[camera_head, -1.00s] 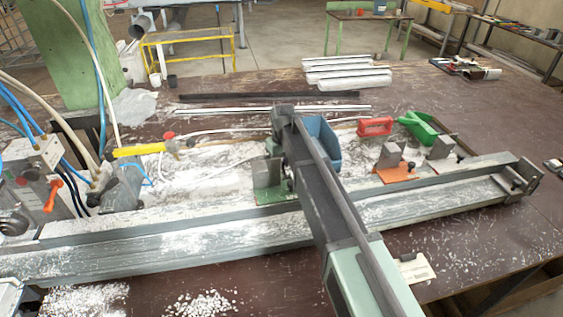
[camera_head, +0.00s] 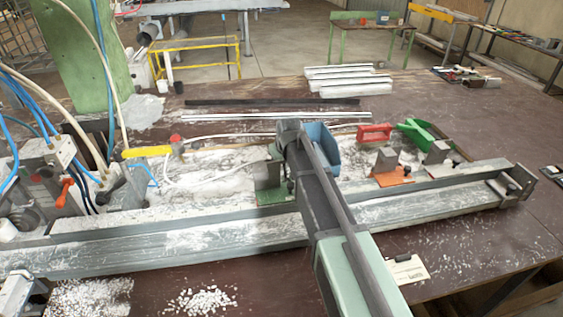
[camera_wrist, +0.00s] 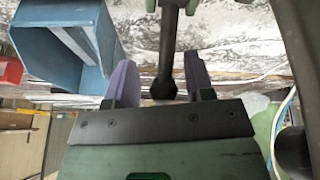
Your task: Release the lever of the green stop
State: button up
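The green stop (camera_head: 268,180) stands on the long grey rail, with a grey upright block on a green base, partly hidden by my arm in the head view. In the wrist view, a dark lever with a black knob (camera_wrist: 163,86) hangs between the two purple-padded fingers of my gripper (camera_wrist: 161,80). The fingers are apart, with a visible gap on each side of the knob. In the head view, my arm reaches over the rail to the right side of the green stop and hides the fingertips and the lever.
A blue bin (camera_head: 324,147) stands just behind my arm and shows at upper left in the wrist view (camera_wrist: 62,42). An orange stop (camera_head: 391,170) and a grey stop (camera_head: 437,156) are farther right. A red-handled thing (camera_head: 375,133) and a green one (camera_head: 415,132) lie behind them.

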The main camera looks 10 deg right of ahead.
jog(key=p+v, duration=1)
jog(key=v, duration=0.1)
